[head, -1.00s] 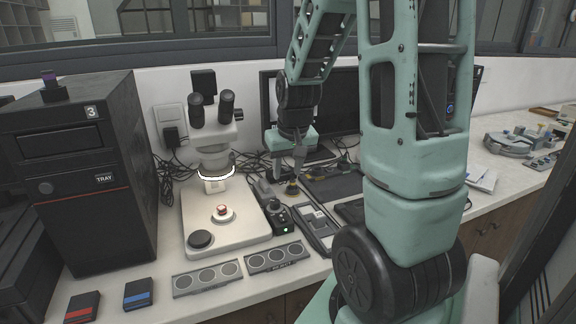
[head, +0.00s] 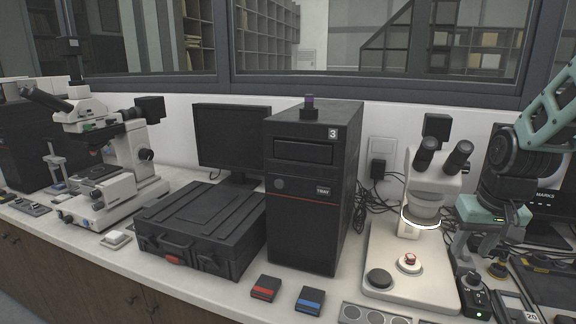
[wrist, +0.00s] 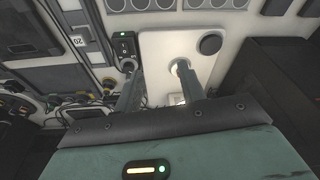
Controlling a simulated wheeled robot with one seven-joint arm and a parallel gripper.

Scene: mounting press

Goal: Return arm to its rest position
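My gripper (head: 474,250) hangs fingers-down over the bench at the right of the head view, just right of the stereo microscope (head: 437,170). In the wrist view my gripper's two fingers (wrist: 157,70) stand apart with nothing between them. The microscope's pale base (wrist: 160,45) shows beyond and between them. A small round piece with a red top (head: 409,260) sits on that base. Most of my arm is outside the head view.
A black tower marked 3 (head: 318,225) stands left of the microscope, with a black case (head: 200,222) beside it. A red-striped box (head: 265,288) and a blue-striped box (head: 310,299) lie in front. A small control box (head: 473,298) lies beside the base.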

